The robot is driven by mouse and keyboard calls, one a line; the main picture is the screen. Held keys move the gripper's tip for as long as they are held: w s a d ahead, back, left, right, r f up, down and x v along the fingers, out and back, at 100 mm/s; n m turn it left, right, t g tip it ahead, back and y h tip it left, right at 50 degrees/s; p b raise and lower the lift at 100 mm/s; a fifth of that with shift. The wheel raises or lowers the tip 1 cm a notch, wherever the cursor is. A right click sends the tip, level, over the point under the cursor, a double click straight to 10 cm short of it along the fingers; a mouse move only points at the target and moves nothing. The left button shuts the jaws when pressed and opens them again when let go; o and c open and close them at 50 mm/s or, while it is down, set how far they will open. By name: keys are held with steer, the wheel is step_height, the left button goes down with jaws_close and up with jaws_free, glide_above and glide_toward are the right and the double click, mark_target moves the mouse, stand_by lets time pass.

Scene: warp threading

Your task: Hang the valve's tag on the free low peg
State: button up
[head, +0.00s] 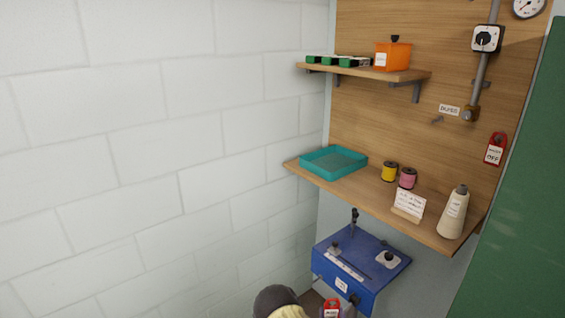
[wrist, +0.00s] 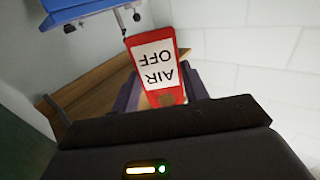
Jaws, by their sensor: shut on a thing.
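My gripper (wrist: 162,98) is shut on a red tag (wrist: 153,66) with a white label reading "AIR OFF", upside down in the wrist view. The tag's red top (head: 331,305) shows at the bottom edge of the head view, below the front of a blue unit (head: 340,284). In the wrist view, small dark pegs or knobs (wrist: 137,16) stick out by the blue unit (wrist: 85,8), apart from the tag.
Another red tag (head: 495,150) hangs at the board's right. The wooden shelf (head: 330,180) above the blue unit holds a teal tray (head: 333,162), spools (head: 390,171), a card (head: 408,204) and a thread cone (head: 453,212). A white block wall (head: 150,150) stands at left.

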steer(key=shift+w+r, duration=0.1)
steer(key=w+d+r+p, duration=0.25)
steer(key=d+r, duration=0.25)
steer(key=r, duration=0.7)
steer(key=w+d+r+p, duration=0.25)
steer(key=d+r, duration=0.35)
steer(key=r, duration=0.7)
steer(key=s+d+r+n, duration=0.1)
steer(key=s+d+r, duration=0.1)
steer(key=r, duration=0.5)
steer(key=s+d+r+n+p, duration=0.1)
steer(key=s+d+r, duration=0.2)
steer(key=r, duration=0.5)
steer(key=s+d+r+p, duration=0.1)
steer(key=s+d+r, duration=0.2)
steer(key=r, duration=0.5)
steer(key=shift+s+r+n+y, duration=0.15)
steer(key=shift+s+n+y, duration=0.15)
steer(key=shift+s+n, duration=0.15)
steer(key=shift+d, duration=0.1)
